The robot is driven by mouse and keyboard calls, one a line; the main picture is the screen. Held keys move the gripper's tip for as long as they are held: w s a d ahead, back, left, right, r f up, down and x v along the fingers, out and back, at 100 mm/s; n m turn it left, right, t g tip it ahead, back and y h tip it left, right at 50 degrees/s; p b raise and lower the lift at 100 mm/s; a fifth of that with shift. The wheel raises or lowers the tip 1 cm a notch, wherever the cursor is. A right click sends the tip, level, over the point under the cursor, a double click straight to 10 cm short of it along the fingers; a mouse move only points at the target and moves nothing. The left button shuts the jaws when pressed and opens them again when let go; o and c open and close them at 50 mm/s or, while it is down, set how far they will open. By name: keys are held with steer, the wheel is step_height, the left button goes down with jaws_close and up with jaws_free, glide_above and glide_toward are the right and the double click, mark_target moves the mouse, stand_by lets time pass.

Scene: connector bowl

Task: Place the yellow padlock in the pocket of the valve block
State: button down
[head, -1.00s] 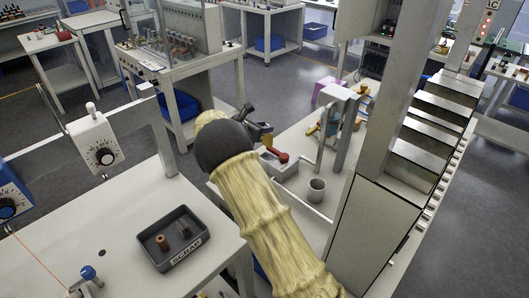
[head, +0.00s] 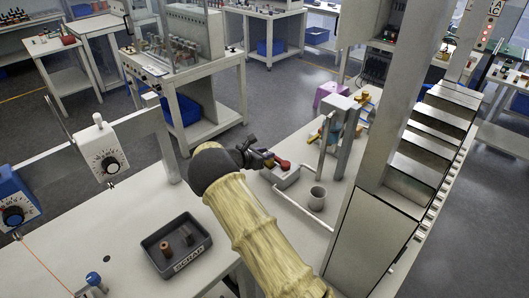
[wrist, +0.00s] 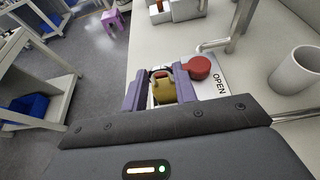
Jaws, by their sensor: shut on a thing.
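My gripper (wrist: 161,88) is shut on the yellow padlock (wrist: 163,94), which sits between the two purple-grey fingers in the wrist view. The padlock is not clear in the head view, where my gripper (head: 262,157) is beside the red handle (head: 284,165) of the pale valve block (head: 287,180). In the wrist view the round red handle (wrist: 199,67) is just right of the right finger, by a plate marked OPEN (wrist: 219,85). A small dark red part shows just beyond the padlock. The pocket is hidden behind the padlock and fingers.
A grey cup (head: 317,198) stands right of the block; it also shows in the wrist view (wrist: 296,70). A pipe and metal post (head: 347,140) rise behind the block. A dark SCRAP tray (head: 176,245) with small parts is on the near left table.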

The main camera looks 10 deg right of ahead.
steer(key=c, duration=1.1)
jaws_free()
steer(key=b+v, duration=0.3)
steer(key=v, duration=0.9)
